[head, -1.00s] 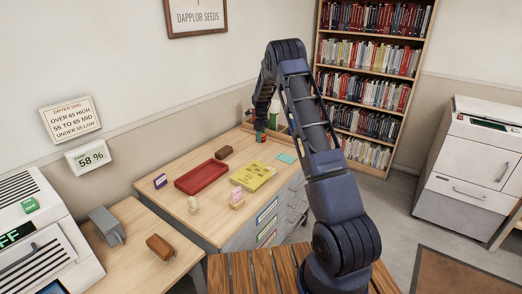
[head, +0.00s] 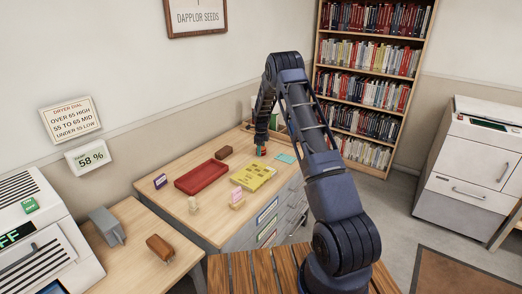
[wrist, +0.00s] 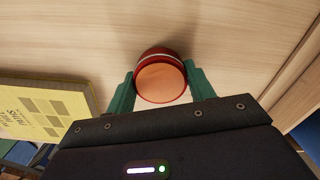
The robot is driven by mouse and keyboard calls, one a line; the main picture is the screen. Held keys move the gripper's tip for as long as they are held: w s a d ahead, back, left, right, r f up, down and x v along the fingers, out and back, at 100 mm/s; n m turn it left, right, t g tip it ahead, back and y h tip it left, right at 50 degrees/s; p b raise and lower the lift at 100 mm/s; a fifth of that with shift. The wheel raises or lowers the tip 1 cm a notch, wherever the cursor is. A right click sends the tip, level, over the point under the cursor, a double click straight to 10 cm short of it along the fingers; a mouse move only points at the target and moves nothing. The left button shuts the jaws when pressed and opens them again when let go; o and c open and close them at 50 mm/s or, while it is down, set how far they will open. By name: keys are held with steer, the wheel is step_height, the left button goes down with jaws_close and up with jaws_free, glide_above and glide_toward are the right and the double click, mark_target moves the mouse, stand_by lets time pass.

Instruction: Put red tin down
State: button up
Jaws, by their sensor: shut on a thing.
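The red tin (wrist: 158,58) is held between the green fingertips of my gripper (wrist: 160,88). It has a red side with a pale band and a flat copper-coloured face towards the wrist camera. In the head view my gripper (head: 261,150) is over the far right part of the wooden desk (head: 225,225), beyond the yellow booklet (head: 253,177). Only a small part of the tin shows there. I cannot tell whether its underside touches the desk.
A red tray (head: 201,178) lies left of the booklet, with a brown block (head: 223,152) behind it. A teal card (head: 286,158) lies right of my gripper. Small stands and a wooden box are also on the desk. Bare desktop surrounds the tin in the wrist view.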

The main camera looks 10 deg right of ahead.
steer(key=o, duration=1)
steer(key=shift+f, duration=0.1)
